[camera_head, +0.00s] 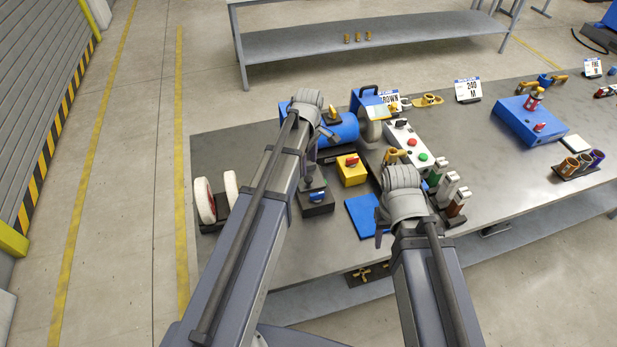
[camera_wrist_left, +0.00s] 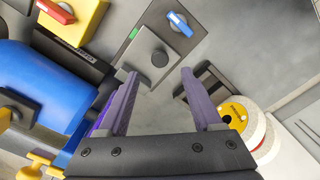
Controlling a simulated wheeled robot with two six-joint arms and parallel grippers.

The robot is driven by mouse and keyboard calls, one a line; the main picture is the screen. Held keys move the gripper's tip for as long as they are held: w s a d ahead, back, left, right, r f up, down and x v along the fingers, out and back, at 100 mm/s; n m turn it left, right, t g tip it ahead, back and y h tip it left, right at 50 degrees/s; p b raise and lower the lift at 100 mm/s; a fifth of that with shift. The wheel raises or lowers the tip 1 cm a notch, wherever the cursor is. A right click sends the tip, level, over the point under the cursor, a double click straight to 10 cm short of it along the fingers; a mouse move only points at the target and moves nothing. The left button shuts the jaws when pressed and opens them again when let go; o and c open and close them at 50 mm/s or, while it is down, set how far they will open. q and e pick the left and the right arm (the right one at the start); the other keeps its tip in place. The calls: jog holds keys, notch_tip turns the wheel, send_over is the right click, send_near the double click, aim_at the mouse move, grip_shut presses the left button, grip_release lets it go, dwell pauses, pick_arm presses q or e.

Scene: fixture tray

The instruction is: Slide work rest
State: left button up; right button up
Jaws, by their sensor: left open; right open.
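A bench grinder with a blue motor body (camera_head: 345,128) stands on the grey bench, with a grey wheel (camera_head: 371,132) at its right end. Its blue body also fills the left of the left wrist view (camera_wrist_left: 40,85). I cannot clearly make out the work rest; my left arm covers part of the grinder. My left gripper (camera_head: 318,160) is above the bench at the grinder's left front. In the left wrist view its purple fingers (camera_wrist_left: 162,105) are apart, with nothing between them. My right gripper (camera_head: 381,228) is open over the front of the bench, near a blue mat (camera_head: 362,215).
A yellow switch box (camera_head: 351,169) and a dark box with a blue switch (camera_head: 316,200) stand close by. White wheels (camera_head: 204,200) stand at the left end. A white panel with buttons (camera_head: 408,146) stands right of the grinder.

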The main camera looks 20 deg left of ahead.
aim_at(309, 178)
pick_arm(q)
notch_tip(309, 178, down, 7)
jog(key=b, duration=0.5)
jog(key=shift+r+b, duration=0.2)
jog(key=shift+b, duration=0.15)
jog(key=shift+r, duration=0.1)
grip_shut()
dwell(0.8)
